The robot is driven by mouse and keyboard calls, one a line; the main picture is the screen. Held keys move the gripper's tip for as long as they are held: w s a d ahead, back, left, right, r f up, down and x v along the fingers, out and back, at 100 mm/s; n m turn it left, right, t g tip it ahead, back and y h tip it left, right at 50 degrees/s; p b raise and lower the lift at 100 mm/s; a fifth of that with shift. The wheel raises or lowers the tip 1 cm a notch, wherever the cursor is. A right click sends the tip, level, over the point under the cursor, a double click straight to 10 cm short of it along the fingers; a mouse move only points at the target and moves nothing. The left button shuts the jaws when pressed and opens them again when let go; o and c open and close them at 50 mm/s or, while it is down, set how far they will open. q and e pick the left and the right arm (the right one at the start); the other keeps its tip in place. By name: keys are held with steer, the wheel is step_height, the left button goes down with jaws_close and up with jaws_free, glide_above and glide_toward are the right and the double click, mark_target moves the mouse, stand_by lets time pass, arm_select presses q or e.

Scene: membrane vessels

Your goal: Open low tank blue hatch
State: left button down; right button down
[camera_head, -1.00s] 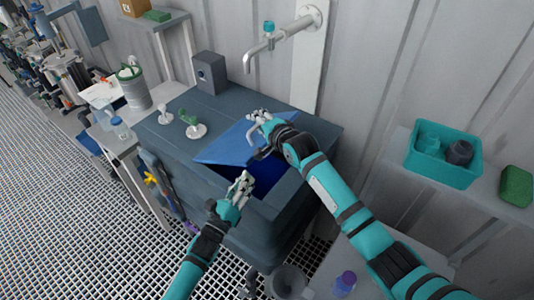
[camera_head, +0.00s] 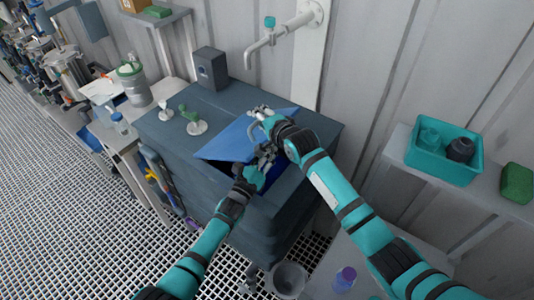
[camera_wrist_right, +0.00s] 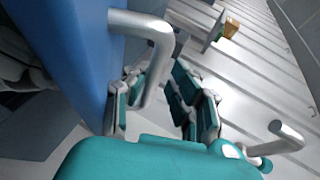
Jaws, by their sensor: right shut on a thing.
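The blue hatch (camera_head: 228,143) on the low dark grey tank (camera_head: 225,105) is partly raised and tilted, with the dark blue inside showing below its near edge. My right gripper (camera_head: 262,115) is at the hatch's upper part, shut on its metal handle. The handle (camera_wrist_right: 150,28) shows in the right wrist view, running down between the fingers beside the blue panel (camera_wrist_right: 70,50). My left gripper (camera_head: 264,158) is at the near edge of the hatch, by the opening. Its fingers are too small and overlapped to tell whether they are open or touching the hatch.
A wall tap (camera_head: 268,35) reaches out behind the tank. A grey box (camera_head: 210,70) and green and white fittings (camera_head: 194,122) stand on the tank top. A shelf with a teal bin (camera_head: 442,165) is at the right. A grey bucket (camera_head: 288,280) stands low in front.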

steer(key=shift+w+a+r+y, duration=0.1)
steer(key=shift+a+r+y, duration=0.25)
steer(key=shift+r, duration=0.55)
arm_select(q)
steer(key=shift+w+a+r, duration=0.15)
steer(key=shift+a+r, duration=0.05)
steer(key=shift+r, duration=0.25)
steer(key=shift+w+a+r, duration=0.15)
steer(key=shift+r, duration=0.25)
arm_select(e)
steer(key=c, duration=1.6)
jaws_free()
steer(key=shift+w+a+f, duration=0.1)
arm_select(q)
steer(key=shift+w+a+f, duration=0.1)
steer(key=shift+a, duration=0.05)
arm_select(e)
steer(key=shift+f, duration=0.25)
steer(key=shift+f, duration=0.15)
steer(key=shift+s, duration=0.2)
